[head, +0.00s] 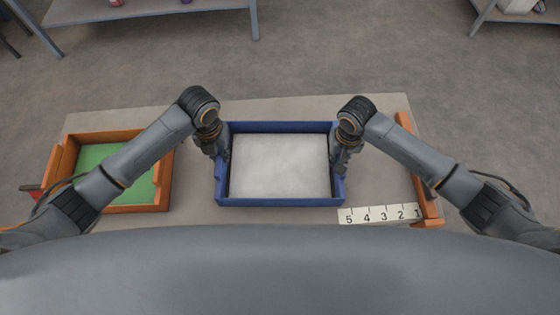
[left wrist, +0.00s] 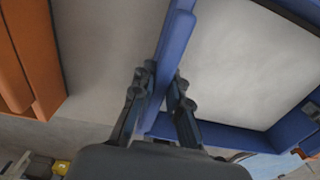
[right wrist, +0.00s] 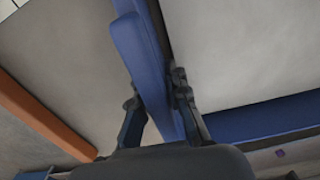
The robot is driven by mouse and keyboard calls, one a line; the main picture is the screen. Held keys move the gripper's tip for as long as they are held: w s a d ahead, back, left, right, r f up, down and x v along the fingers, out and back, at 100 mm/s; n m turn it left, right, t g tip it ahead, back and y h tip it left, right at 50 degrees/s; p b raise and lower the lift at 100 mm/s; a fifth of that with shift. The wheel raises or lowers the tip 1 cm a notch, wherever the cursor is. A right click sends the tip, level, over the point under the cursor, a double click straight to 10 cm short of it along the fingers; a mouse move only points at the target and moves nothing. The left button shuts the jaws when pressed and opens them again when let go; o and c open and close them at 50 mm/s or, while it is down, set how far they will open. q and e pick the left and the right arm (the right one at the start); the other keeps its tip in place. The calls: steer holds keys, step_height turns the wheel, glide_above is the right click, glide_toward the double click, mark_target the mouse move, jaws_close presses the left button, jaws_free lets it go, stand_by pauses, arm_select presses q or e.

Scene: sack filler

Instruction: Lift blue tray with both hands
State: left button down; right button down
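The blue tray (head: 280,202) is in the middle of the head view, level, with a pale white-grey surface (head: 279,165) inside its walls. My left gripper (head: 225,160) is at its left wall; in the left wrist view its fingers (left wrist: 160,84) lie on both sides of that blue wall (left wrist: 176,35) and appear closed on it. My right gripper (head: 341,163) is at the right wall; in the right wrist view its fingers (right wrist: 155,90) sit on either side of the wall (right wrist: 138,50) and appear closed on it. Whether the tray touches the table cannot be told.
The tray is over a grey table (head: 200,200). An orange tray with a green floor (head: 140,190) stands at the left, partly behind my left arm. A white number strip (head: 380,215) lies at the front right, beside an orange rail (head: 430,205). Shelving (head: 150,14) stands further back.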

arm_select(q)
steer(key=shift+r, duration=0.15)
arm_select(e)
steer(key=shift+r, duration=0.15)
